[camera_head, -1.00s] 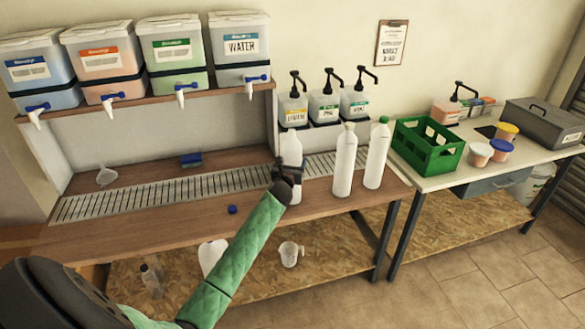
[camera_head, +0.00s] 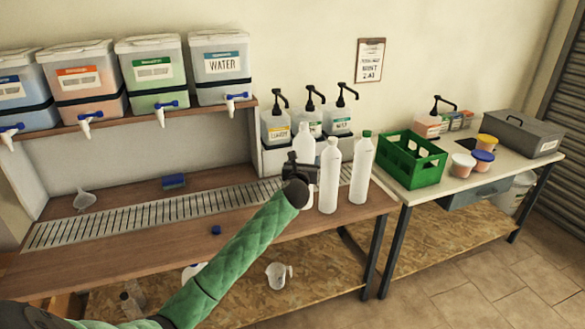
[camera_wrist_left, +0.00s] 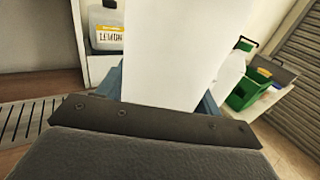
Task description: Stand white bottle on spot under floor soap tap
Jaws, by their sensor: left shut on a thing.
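My left gripper (camera_head: 300,172) is shut on a white bottle (camera_head: 304,143), upright by its look, in front of the pump dispensers. The bottle also fills the middle of the left wrist view (camera_wrist_left: 185,45). Its lower part is mostly hidden by the gripper; I cannot tell whether its base touches the table. Drums with blue-handled taps stand on the shelf: blue (camera_head: 26,95), orange-labelled (camera_head: 85,80), green-labelled (camera_head: 153,75) and water (camera_head: 221,68). The small labels are unreadable, so I cannot tell which is floor soap. A slotted drip grate (camera_head: 130,217) runs below the taps. My right gripper is out of view.
A white bottle (camera_head: 330,178) and a green-capped bottle (camera_head: 361,170) stand just right of my gripper. A funnel (camera_head: 85,199), blue sponge (camera_head: 173,181) and blue cap (camera_head: 216,230) lie on the bench (camera_head: 120,262). A green crate (camera_head: 410,162) is further right. The grate is clear.

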